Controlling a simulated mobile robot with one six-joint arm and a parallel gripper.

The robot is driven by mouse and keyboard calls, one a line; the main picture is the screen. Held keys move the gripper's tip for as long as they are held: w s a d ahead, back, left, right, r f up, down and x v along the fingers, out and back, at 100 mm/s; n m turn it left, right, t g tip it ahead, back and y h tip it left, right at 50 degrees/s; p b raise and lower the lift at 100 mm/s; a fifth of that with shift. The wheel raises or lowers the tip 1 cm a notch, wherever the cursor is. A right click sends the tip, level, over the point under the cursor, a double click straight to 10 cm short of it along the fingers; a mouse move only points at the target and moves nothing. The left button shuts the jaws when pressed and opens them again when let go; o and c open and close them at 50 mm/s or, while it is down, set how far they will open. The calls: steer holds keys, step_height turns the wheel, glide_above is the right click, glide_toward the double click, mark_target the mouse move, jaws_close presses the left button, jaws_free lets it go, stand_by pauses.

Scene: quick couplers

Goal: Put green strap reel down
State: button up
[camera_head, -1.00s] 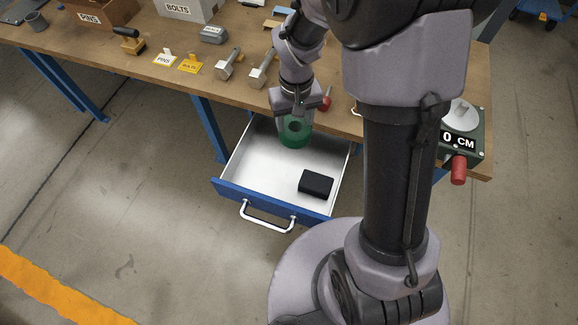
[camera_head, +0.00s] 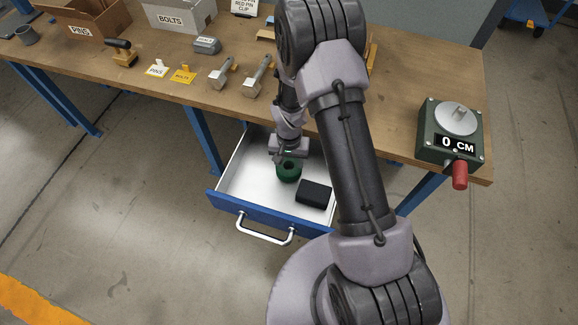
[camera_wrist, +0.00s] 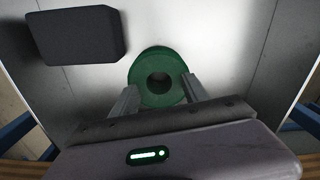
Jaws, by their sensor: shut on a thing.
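The green strap reel (camera_head: 289,170) is a round dark green ring with a hole in the middle. My gripper (camera_head: 284,160) is shut on it, low inside the open drawer (camera_head: 240,183). In the wrist view the reel (camera_wrist: 158,98) sits between the two fingers of my gripper (camera_wrist: 160,97). The drawer has a pale floor and a blue front with a metal handle. I cannot tell for sure whether the reel touches the drawer floor.
A black box (camera_head: 314,194) lies in the drawer beside the reel, and it also shows in the wrist view (camera_wrist: 76,36). The bench top (camera_head: 200,92) holds a PINS box (camera_head: 84,27), a BOLTS box (camera_head: 172,20), bolts and a green counter unit (camera_head: 450,135). The drawer's left part is clear.

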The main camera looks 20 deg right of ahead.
steer(key=shift+f, duration=0.2)
steer(key=shift+f, duration=0.15)
steer(key=o, duration=1.6)
steer(key=shift+c, duration=0.2)
